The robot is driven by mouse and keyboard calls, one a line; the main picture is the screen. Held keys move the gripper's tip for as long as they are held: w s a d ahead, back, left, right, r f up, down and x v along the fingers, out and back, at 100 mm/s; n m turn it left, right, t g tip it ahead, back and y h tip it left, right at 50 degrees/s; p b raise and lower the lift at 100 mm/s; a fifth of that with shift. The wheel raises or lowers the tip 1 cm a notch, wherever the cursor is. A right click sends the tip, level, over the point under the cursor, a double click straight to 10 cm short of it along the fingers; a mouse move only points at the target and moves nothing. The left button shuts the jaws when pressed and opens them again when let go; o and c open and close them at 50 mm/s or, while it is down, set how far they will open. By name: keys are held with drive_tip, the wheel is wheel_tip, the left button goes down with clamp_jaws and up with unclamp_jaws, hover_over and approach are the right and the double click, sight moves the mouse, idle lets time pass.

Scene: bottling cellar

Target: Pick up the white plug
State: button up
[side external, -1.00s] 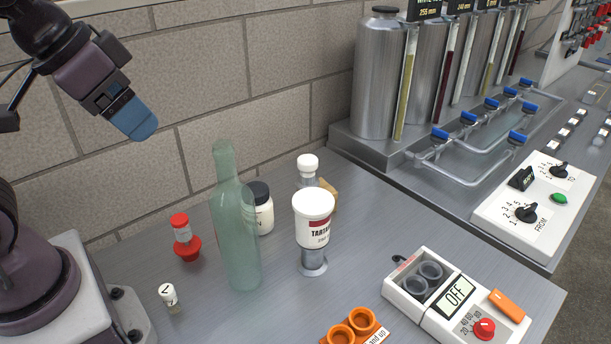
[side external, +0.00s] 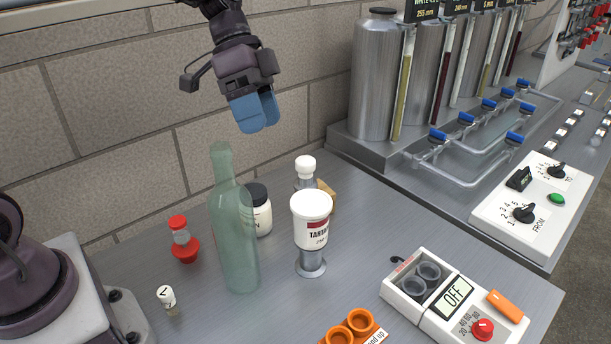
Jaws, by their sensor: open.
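A white, round-topped piece (side external: 305,164) sits on a clear cylinder behind the white tartaric jar (side external: 311,209); the jar hides its lower part. A smaller white piece with a dark mark (side external: 166,295) stands at the front left on a short, pale brownish stem. I cannot tell for sure which of the two is the white plug. My gripper (side external: 259,118) has blue fingers and is open and empty. It hangs high in front of the brick wall, above the bottle and jars, clear of everything.
A tall green glass bottle (side external: 236,240) stands left of the jar. A dark-lidded jar (side external: 260,211) is behind it, and a red-capped piece (side external: 182,240) is to its left. An orange holder (side external: 347,336) and a white device reading OFF (side external: 408,302) are in front.

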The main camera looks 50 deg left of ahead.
drive_tip(key=w+a+f+m+h, duration=0.35)
drive_tip(key=w+f+h, duration=0.3)
drive_tip(key=w, duration=0.25)
drive_tip(key=m+t+h, duration=0.3)
drive_tip(key=t+h, duration=0.1)
drive_tip(key=h, duration=0.1)
approach(314, 164)
drive_tip(key=x, duration=0.4)
drive_tip(key=shift+d, duration=0.1)
drive_tip(key=shift+x, duration=2.5)
drive_tip(key=c, duration=1.1)
